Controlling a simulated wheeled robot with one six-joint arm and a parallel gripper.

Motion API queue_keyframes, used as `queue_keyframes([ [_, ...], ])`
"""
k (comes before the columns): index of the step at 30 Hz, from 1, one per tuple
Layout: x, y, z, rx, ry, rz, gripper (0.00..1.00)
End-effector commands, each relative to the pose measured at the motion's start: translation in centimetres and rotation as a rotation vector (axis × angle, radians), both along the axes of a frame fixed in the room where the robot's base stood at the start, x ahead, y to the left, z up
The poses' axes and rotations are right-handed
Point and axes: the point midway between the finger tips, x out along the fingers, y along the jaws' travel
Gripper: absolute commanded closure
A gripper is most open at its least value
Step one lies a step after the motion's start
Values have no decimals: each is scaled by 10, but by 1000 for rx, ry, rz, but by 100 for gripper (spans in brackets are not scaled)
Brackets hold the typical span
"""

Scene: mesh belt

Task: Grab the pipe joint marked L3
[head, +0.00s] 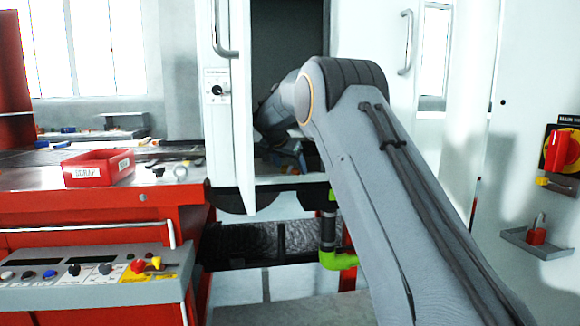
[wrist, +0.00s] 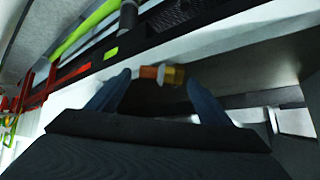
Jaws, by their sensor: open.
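A small brass and orange-brown fitting (wrist: 172,75), with a pale end to its left, lies on the white surface in the wrist view. It looks like a pipe joint, but no L3 mark can be read on it. My gripper (wrist: 158,80) is open, its two bluish fingers pointing toward the fitting, one on each side of it. I cannot tell whether the fitting is fully between the fingers. In the head view my gripper (head: 288,156) reaches into the open white cabinet, partly hidden by my arm.
The white cabinet (head: 232,130) has a wall close to the left of my gripper. A red bin (head: 99,168) stands on the red bench at the left. A control panel (head: 90,280) is below it. A green pipe (head: 333,259) runs under the cabinet.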

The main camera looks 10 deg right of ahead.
Motion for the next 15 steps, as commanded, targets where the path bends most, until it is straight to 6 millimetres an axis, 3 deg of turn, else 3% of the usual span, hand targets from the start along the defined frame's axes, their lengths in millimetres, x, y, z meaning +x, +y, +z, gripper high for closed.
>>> queue_keyframes([
  [5, 1, 1, 8, -1, -2, 2, 27],
  [15, 1, 1, 67, 0, -3, 1, 27],
])
